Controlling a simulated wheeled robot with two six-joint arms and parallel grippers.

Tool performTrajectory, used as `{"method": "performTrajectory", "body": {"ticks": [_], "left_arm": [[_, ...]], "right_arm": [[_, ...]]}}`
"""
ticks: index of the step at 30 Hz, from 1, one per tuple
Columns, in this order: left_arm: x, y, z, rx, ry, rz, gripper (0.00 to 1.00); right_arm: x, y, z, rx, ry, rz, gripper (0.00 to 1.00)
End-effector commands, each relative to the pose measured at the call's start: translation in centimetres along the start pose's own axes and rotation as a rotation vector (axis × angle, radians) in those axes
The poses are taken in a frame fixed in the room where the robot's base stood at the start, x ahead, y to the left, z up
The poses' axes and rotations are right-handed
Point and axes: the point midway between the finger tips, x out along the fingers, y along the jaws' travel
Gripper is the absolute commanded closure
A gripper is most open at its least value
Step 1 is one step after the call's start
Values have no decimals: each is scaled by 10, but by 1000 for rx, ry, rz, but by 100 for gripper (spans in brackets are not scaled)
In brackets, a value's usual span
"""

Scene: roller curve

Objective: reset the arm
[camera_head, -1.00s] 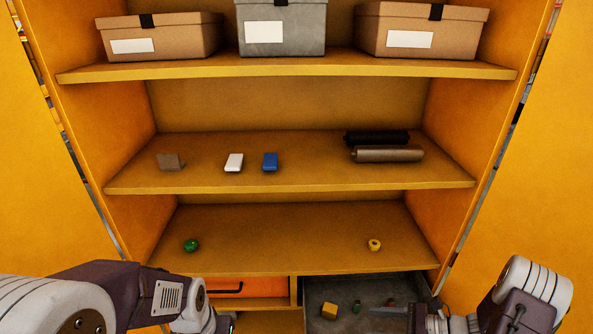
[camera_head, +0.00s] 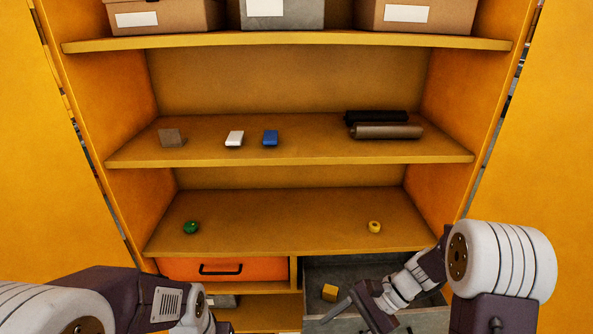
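My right arm reaches in from the right, and its gripper (camera_head: 352,308) is over the open grey drawer (camera_head: 425,318) at the lower right. A slim grey finger points down and left; whether the gripper is open or shut does not show clearly. No object is visibly held in it. My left arm (camera_head: 130,295) lies along the bottom left, bent, with its wrist at the lower edge. The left gripper is out of the picture.
The orange drawer (camera_head: 225,270) is closed. Lidded boxes (camera_head: 420,15) stand above.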

Motion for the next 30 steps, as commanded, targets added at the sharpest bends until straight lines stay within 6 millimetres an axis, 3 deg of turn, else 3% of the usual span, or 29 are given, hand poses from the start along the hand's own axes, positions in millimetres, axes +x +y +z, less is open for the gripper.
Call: {"method": "performTrajectory", "body": {"ticks": [1, 4, 6, 10, 15, 30], "left_arm": [[17, 0, 2, 0, 0, 0, 64], [32, -1, 3, 0, 0, 0, 64], [38, -1, 4, 0, 0, 0, 64], [34, -1, 3, 0, 0, 0, 64], [33, -1, 3, 0, 0, 0, 64], [33, -1, 3, 0, 0, 0, 64]], "right_arm": [[14, 17, 4, -114, 65, 82, 46], [22, 56, 3, -379, 233, 262, 46], [16, 79, -8, -570, 359, 373, 46], [-6, 101, -35, -805, 519, 516, 46], [-16, 94, -56, -944, 607, 568, 46], [-16, 92, -57, -945, 610, 563, 46]]}}
